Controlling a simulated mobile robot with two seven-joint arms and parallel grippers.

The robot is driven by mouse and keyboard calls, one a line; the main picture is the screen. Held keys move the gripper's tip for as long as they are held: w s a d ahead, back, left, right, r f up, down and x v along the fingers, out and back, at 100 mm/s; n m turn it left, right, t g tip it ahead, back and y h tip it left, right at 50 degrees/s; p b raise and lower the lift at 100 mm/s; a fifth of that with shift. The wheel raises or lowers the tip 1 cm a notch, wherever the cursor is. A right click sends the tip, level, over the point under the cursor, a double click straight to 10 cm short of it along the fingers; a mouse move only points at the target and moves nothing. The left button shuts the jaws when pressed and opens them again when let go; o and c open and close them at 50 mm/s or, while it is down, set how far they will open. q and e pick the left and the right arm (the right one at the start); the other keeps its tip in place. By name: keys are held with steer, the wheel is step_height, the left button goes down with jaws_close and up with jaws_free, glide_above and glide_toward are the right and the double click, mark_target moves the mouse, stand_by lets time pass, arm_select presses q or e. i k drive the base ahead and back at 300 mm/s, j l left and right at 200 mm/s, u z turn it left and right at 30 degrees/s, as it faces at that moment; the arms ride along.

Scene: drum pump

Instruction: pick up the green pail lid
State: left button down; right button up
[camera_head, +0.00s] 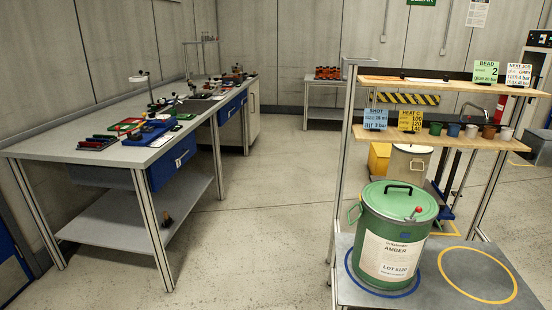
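A green pail (388,252) with a white label reading AMBER and LOT stands upright at the lower right. Its green lid (398,200) sits on top, with a dark arched handle (397,187) standing up from it. A small part with a red tip (418,211) shows near the lid's front right edge. The pail stands inside a blue ring (413,289) on a grey platform (425,297). Neither of my grippers shows in the head view.
A yellow ring (477,275) right of the pail is empty. A shelf rack (455,137) with small cups and coloured cards rises behind the pail, with a white drum (411,163) behind it. A long workbench (100,152) holding tools stands at left. The floor between is clear.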

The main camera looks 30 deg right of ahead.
mark_target(392, 201)
steer(key=z, duration=2.5)
steer(key=i+j+z, duration=0.1)
steer(key=j+z, duration=0.15)
steer(key=z, duration=0.25)
steer(key=j+z, duration=0.25)
steer(key=z, duration=0.2)
steer(key=j+z, duration=0.55)
steer(key=j, duration=0.2)
steer(key=k+j+z, duration=0.15)
steer(key=j, duration=0.25)
steer(key=j+z, duration=0.15)
steer(key=j, duration=0.2)
steer(key=k+j+z, duration=0.15)
steer(key=j, duration=0.2)
steer(key=k+j+z, duration=0.2)
steer(key=j, duration=0.15)
